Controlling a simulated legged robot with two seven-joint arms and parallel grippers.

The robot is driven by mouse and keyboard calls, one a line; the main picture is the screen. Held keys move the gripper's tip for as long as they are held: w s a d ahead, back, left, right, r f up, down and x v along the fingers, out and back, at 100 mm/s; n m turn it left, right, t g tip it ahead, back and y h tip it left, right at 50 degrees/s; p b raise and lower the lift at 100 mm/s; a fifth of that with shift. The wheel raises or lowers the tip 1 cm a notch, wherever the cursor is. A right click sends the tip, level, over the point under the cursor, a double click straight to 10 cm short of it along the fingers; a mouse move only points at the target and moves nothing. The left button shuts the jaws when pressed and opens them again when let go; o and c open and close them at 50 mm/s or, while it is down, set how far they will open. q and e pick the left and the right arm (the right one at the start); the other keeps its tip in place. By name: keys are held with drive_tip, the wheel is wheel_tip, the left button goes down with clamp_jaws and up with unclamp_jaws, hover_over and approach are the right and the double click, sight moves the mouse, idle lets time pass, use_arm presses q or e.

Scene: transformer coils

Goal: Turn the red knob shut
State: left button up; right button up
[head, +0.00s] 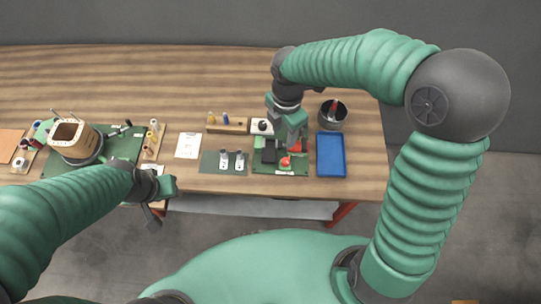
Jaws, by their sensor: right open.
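The red knob (286,161) sits near the front of a green board (262,168) on the table, right of centre. My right gripper (290,143) reaches down from above over this board, just behind the knob. It is open, and I see nothing held in it. Its fingertips are small and partly merge with the parts behind them, so I cannot tell whether they touch anything. My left gripper (160,200) hangs at the front table edge on the left, away from the knob. Its jaw gap is not clear.
A blue tray (331,155) and a dark round pot (332,113) stand right of the board. A grey-green mat (210,162) with metal parts lies to its left. A coil (75,140) stands far left. The back of the table is clear.

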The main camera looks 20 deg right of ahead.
wheel_tip(320, 180, down, 4)
drive_tip(key=s+d, duration=0.1)
drive_tip(key=d, duration=0.1)
approach(285, 161)
drive_tip(key=shift+s+d+f+b, duration=0.1)
drive_tip(key=shift+d+f+b, duration=0.25)
drive_tip(key=shift+d+f, duration=0.35)
drive_tip(key=f, duration=0.2)
drive_tip(key=a+f, duration=0.1)
drive_tip(key=f, duration=0.3)
drive_tip(key=shift+a+f, duration=0.2)
drive_tip(key=shift+a, duration=0.2)
drive_tip(key=shift+f, duration=0.3)
drive_tip(key=shift+d+f, duration=0.2)
drive_tip(key=shift+d, duration=0.5)
drive_tip(key=shift+c, duration=3.2)
use_arm(q)
drive_tip(key=shift+s+d+f, duration=0.1)
drive_tip(key=shift+d+f, duration=0.1)
drive_tip(key=shift+d, duration=0.3)
drive_tip(key=shift+s+d+f, duration=0.1)
drive_tip(key=shift+d+f, duration=0.1)
drive_tip(key=shift+d, duration=0.25)
use_arm(e)
drive_tip(key=shift+a, duration=0.35)
clamp_jaws()
